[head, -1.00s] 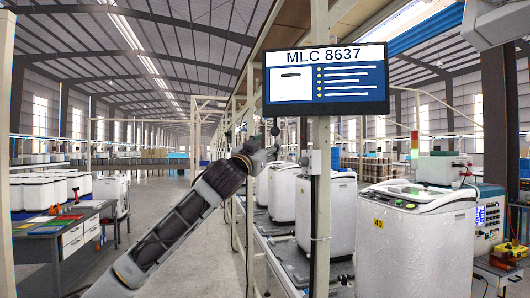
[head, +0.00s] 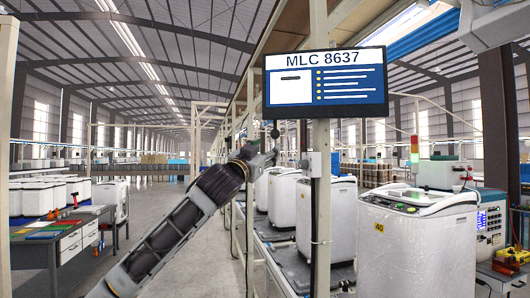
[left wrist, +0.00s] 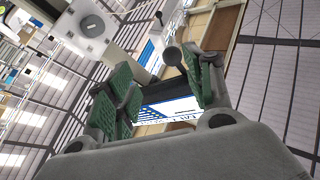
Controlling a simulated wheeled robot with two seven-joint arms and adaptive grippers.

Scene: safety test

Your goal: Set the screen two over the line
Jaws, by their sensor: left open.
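The screen (head: 325,84) reads "MLC 8637" and hangs on a pale upright post, showing one panel and several bulleted lines. It also shows inverted, beyond the fingers, in the left wrist view (left wrist: 182,109). My left gripper (head: 268,156) is below and left of the screen, apart from it. In the left wrist view its green-padded fingers (left wrist: 165,90) are spread, with no object clamped between them. A dark round knob (head: 275,132) is close to the gripper; it also appears by the right finger in the left wrist view (left wrist: 172,56). My right gripper is out of view.
White washing machines (head: 415,240) stand along the line at right, close to the post. A workbench (head: 60,240) with tools and colored sheets is at left. A grey box (head: 495,22) hangs at upper right. The aisle floor between is clear.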

